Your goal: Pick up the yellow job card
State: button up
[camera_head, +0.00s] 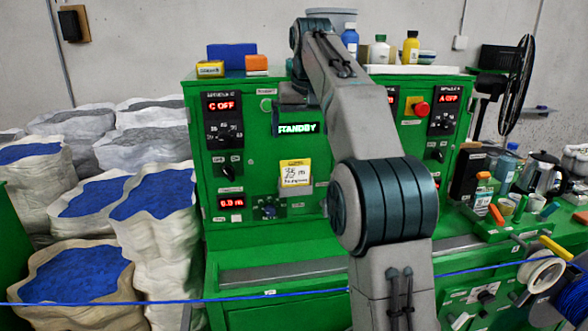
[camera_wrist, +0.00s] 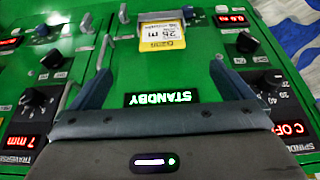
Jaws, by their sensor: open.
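The yellow job card (camera_head: 296,173) has a yellow top band and a white face with "25 m" written on it. It stands upright in a small holder on the front of the green control panel, below the STANDBY display (camera_head: 297,128). In the wrist view the card (camera_wrist: 162,40) is upside down at the top centre, just beyond the fingertips. My gripper (camera_wrist: 161,70) is open and empty, its two blue-grey fingers spread wider than the card. It is apart from the card. In the head view my arm hides part of the panel, and the fingers are hard to make out.
Knobs and red readouts (camera_head: 231,203) flank the card on the panel (camera_head: 250,165). A red stop button (camera_head: 421,108) sits right of my arm. White sacks of blue pellets (camera_head: 155,195) stand left. A blue cable (camera_head: 160,302) runs across the front. Bottles (camera_head: 410,48) stand on top.

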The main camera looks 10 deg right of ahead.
jog(key=b, duration=0.1)
send_near(296, 166)
jog(key=x, duration=0.3)
jog(key=shift+x, duration=3.15)
jog(key=c, duration=1.1)
